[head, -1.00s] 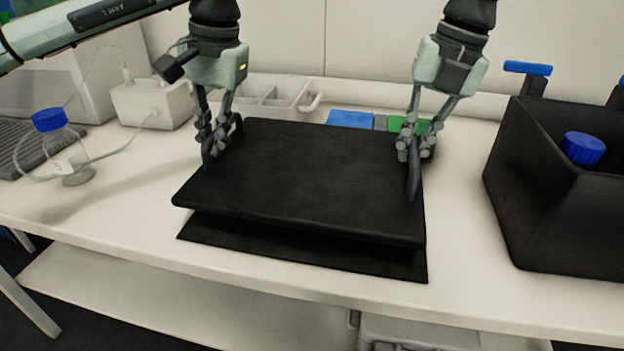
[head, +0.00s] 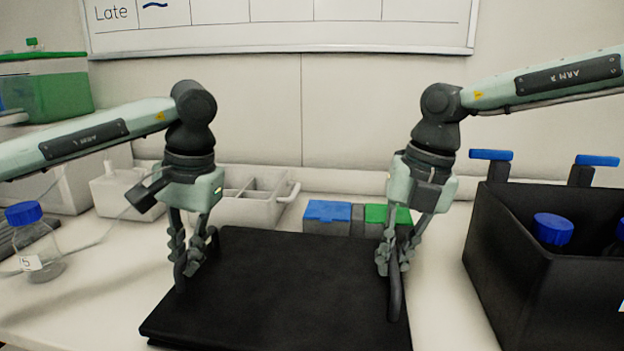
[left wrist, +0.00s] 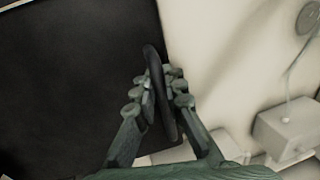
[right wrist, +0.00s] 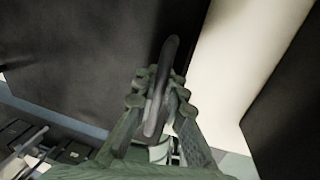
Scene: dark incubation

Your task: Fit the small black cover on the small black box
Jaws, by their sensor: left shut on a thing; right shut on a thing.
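The flat black cover (head: 280,290) is a wide dark panel with an upright handle near its left side and another near its right side. My left gripper (head: 192,262) is shut on the left handle, which also shows in the left wrist view (left wrist: 158,90). My right gripper (head: 394,265) is shut on the right handle, seen in the right wrist view (right wrist: 160,90). The cover's front edge runs out of the head view, so its height over what lies under it cannot be told. An open black box (head: 545,270) stands at the right, apart from the cover.
Blue-capped bottles (head: 552,230) stand in the black box. A blue-lidded box (head: 327,211) and a green-lidded box (head: 388,214) stand behind the cover, beside a white divided tray (head: 250,205). A glass bottle (head: 38,245) stands at left.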

